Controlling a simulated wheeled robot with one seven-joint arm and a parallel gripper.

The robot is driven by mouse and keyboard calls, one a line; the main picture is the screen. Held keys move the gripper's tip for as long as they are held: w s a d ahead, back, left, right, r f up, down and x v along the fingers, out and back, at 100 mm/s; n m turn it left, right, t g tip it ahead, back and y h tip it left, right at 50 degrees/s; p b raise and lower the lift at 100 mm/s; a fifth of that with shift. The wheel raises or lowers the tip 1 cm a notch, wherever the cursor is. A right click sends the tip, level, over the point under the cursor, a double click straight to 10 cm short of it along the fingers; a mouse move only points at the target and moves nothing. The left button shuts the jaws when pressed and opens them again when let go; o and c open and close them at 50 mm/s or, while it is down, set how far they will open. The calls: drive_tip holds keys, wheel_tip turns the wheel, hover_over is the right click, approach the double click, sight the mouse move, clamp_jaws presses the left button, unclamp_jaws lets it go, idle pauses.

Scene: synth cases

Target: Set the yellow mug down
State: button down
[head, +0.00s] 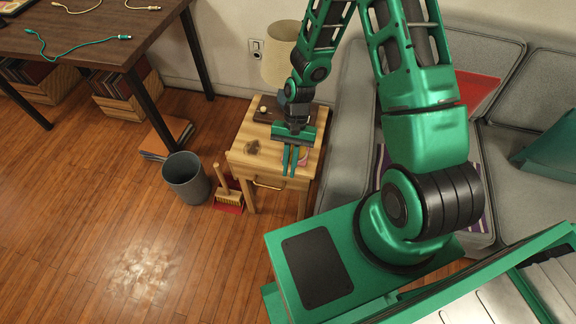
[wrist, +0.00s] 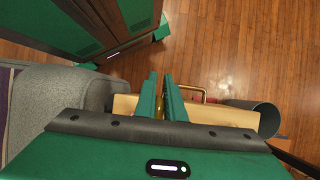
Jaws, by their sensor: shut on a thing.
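My gripper (head: 290,172) points down over the front right part of the small wooden side table (head: 238,157). In the wrist view its two fingers (wrist: 160,78) are close together, with a thin yellow sliver (wrist: 160,105) between them. That sliver is all I can make out of the yellow mug; the fingers and gripper body hide the rest. In the head view I cannot see the mug clearly. I cannot tell whether it touches the tabletop.
On the side table are a brown lump (head: 252,147), a pinkish flat thing (head: 304,157) right beside the fingers, and a dark tray (head: 267,109) at the back. A lamp (head: 278,62) stands behind. A bin (head: 186,178) and a grey sofa (head: 345,130) flank the table.

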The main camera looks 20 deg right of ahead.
drive_tip(key=shift+f, duration=0.2)
drive_tip(key=c, duration=1.8)
unclamp_jaws()
drive_tip(key=shift+o, duration=0.2)
drive_tip(key=v, duration=1)
drive_tip(key=shift+w, duration=0.1)
drive_tip(key=shift+w+d+r, duration=0.1)
drive_tip(key=shift+r, duration=0.25)
